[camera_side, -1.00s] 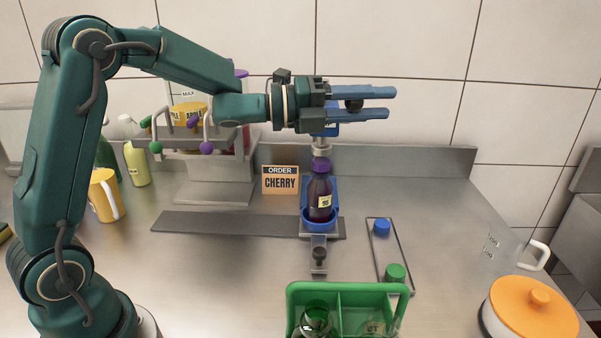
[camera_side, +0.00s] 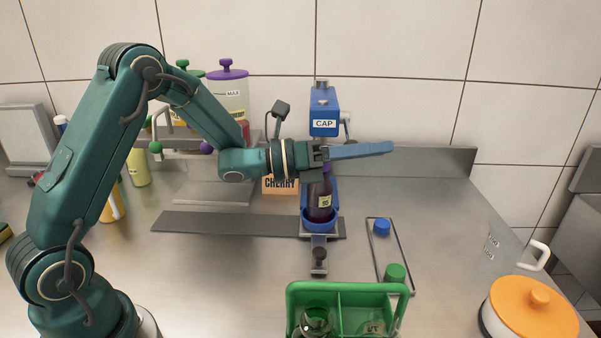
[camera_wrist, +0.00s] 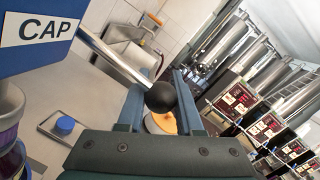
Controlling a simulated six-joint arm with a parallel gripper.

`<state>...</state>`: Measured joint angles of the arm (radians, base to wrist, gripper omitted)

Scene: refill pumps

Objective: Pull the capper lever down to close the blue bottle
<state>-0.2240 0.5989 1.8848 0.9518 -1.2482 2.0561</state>
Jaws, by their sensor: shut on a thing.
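The blue capper (camera_side: 324,110), labelled CAP, stands at the back centre; its head also shows in the wrist view (camera_wrist: 45,35). Its metal lever (camera_wrist: 112,58) slopes down to a black knob (camera_wrist: 160,97). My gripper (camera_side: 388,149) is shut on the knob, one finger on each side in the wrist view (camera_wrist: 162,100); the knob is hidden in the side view. The bottle (camera_side: 319,202) holds dark purple liquid, not blue. It stands upright in the blue holder (camera_side: 319,225) under the capper head. My gripper hides its top in the side view.
A flat tray (camera_side: 376,250) with a blue cap (camera_side: 381,227) and a green cap (camera_side: 395,272) lies right of the holder. A green crate (camera_side: 347,288) is in front. An orange-lidded pot (camera_side: 532,305) stands at right.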

